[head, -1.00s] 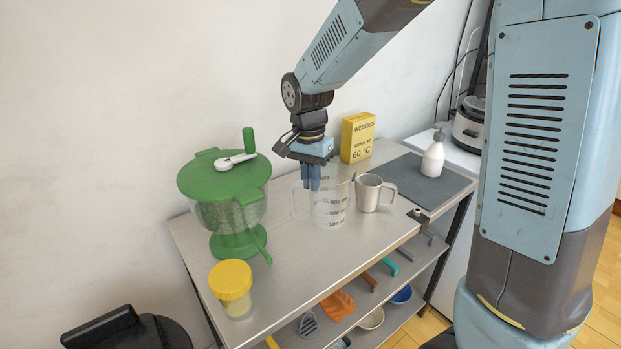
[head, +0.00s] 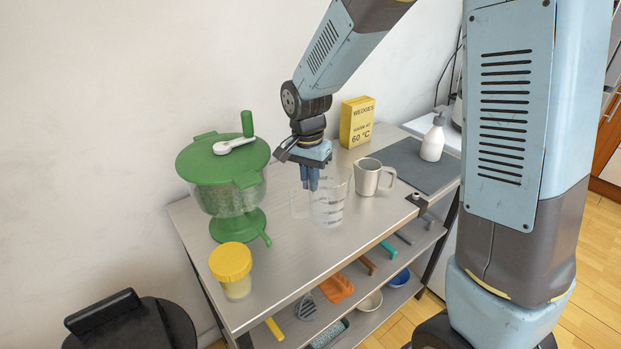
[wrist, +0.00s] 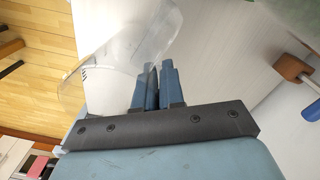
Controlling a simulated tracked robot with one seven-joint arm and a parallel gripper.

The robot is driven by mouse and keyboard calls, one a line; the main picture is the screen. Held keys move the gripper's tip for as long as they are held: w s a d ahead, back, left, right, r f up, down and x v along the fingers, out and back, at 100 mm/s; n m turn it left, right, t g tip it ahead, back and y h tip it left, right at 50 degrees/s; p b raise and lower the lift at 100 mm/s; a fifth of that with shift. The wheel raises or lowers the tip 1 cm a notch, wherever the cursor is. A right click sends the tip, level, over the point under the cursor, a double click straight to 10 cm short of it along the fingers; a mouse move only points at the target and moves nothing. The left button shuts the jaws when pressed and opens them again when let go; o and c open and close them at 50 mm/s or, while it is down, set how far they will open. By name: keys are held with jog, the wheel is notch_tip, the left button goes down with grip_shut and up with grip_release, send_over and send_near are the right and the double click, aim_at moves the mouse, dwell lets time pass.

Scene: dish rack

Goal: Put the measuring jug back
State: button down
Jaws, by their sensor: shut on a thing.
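The measuring jug (head: 331,204) is clear, with printed scale marks, and stands upright over the front part of the metal table top. Its handle is on the left in the head view. My gripper (head: 310,186) points down and is shut on the jug's left side, near the handle; I cannot tell whether it grips handle or wall. In the wrist view the clear jug (wrist: 108,86) lies left of my closed fingers (wrist: 158,68). I cannot tell whether its base touches the table top (head: 285,255).
A metal pitcher (head: 367,178) stands close right of the jug. A green salad spinner (head: 222,170) and a yellow-lidded jar (head: 231,268) are left. A yellow box (head: 357,122), grey mat (head: 405,170) and soap bottle (head: 433,140) are right. The table between jar and jug is clear.

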jog(key=shift+f, duration=0.2)
jog(key=shift+f, duration=0.55)
jog(key=shift+f, duration=0.25)
dwell(0.4)
jog(key=c, duration=1.2)
grip_release()
jog(key=shift+o, duration=0.2)
jog(key=shift+c, duration=0.4)
jog(key=c, duration=0.3)
jog(key=shift+r, duration=0.1)
